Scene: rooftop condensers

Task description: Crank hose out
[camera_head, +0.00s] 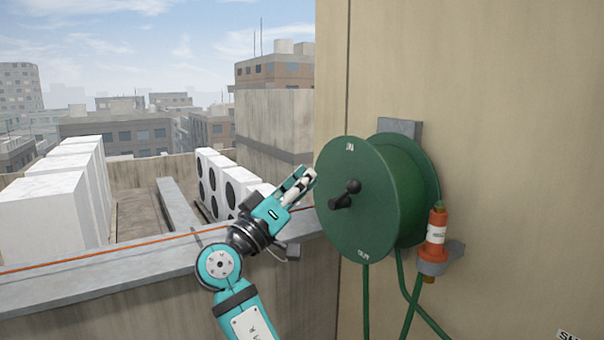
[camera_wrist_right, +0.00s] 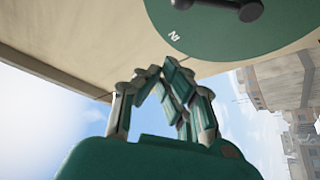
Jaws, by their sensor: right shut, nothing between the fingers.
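A green hose reel (camera_head: 352,215) is mounted on the beige wall, with a black crank handle (camera_head: 347,193) on its front disc. Green hose (camera_head: 409,300) hangs below the reel. An orange nozzle (camera_head: 436,228) stands upright in a grey holder at the reel's right. My right gripper (camera_head: 306,178) is shut and empty, just left of the disc's upper left edge, apart from the crank. The right wrist view shows its fingers (camera_wrist_right: 170,80) closed together, with part of the disc (camera_wrist_right: 215,25) and the crank (camera_wrist_right: 240,5) at the top. My left gripper is not in view.
The beige wall (camera_head: 520,150) stands behind the reel. A low parapet (camera_head: 110,278) with an orange line along it runs to the left. White condenser units (camera_head: 55,210) stand beyond it. The air in front of the reel is free.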

